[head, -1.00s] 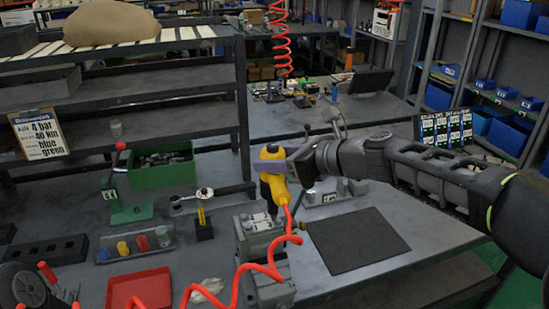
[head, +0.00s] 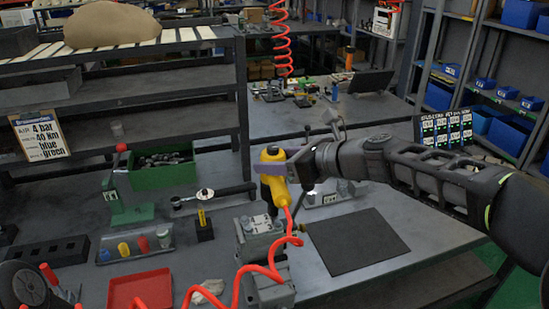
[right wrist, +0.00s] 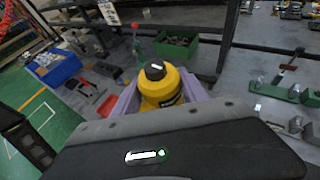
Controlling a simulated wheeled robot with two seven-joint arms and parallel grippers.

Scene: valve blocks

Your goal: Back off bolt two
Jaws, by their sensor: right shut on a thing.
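My right gripper (head: 272,171) is shut on a yellow power driver (head: 274,191) and holds it upright, nose down. The driver's yellow body and black cap show between the purple fingers in the right wrist view (right wrist: 162,88). A red coiled hose (head: 262,268) hangs from the driver. Below the driver, a grey valve block (head: 258,229) with a pale labelled top sits in a grey vise (head: 272,290). The driver's dark nose is over the block's back right part. I cannot tell whether it touches a bolt, and the bolt numbers are too small to read. My left gripper is out of view.
A dark mat (head: 357,241) lies right of the vise. A red tray (head: 141,289), a rack of coloured sockets (head: 134,246), a torque wrench (head: 205,196) and a green bin (head: 162,172) stand to the left. A shelf frame (head: 243,110) rises behind.

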